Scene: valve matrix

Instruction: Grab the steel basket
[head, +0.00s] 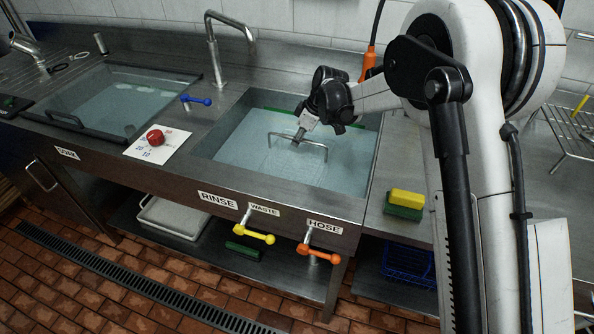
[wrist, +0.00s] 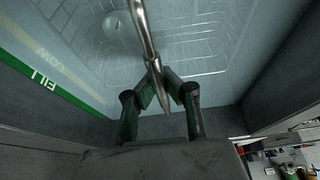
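The steel basket shows in the head view by its thin bent handle (head: 313,142), which rises out of the right-hand sink. The rest of the basket is faint under the water. In the wrist view the steel handle (wrist: 145,32) runs down between the two dark fingers of my gripper (wrist: 164,76). The fingers lean inward and appear closed on the bar.
The right sink's walls stand around my gripper, with a green fill line (wrist: 50,75) on one wall. A tall tap (head: 213,50) stands behind. A yellow-green sponge (head: 405,204) lies right of the sink. A red object (head: 155,137) sits on a white card left of it.

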